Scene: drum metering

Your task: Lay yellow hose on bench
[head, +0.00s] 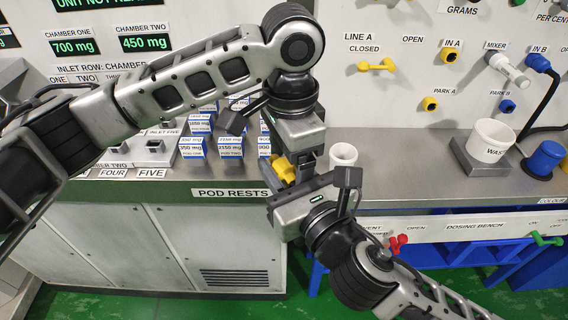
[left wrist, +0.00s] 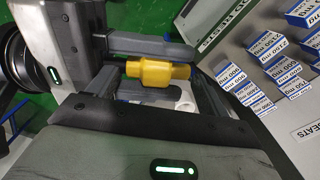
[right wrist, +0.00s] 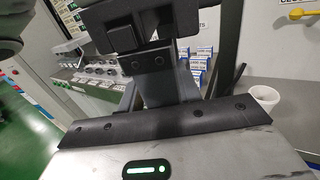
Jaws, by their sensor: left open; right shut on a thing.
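A short yellow piece (head: 284,170), apparently the end of the yellow hose, is between my two grippers at the bench's left part. The left wrist view shows it as a stepped yellow cylinder (left wrist: 157,73) lying against grey jaws. My right gripper (head: 287,180) is shut on it. My left gripper (head: 292,163) is open, close to it from above; whether its fingers touch the piece I cannot tell. No length of yellow tube shows. The right wrist view hides the piece behind the gripper. The grey bench top (head: 400,150) runs along the wall on the right.
A white cup (head: 343,155) stands on the bench just right of my grippers. Labelled blue-and-white blocks (head: 230,145) stand on the left counter. A yellow handle (head: 376,66) is on the wall.

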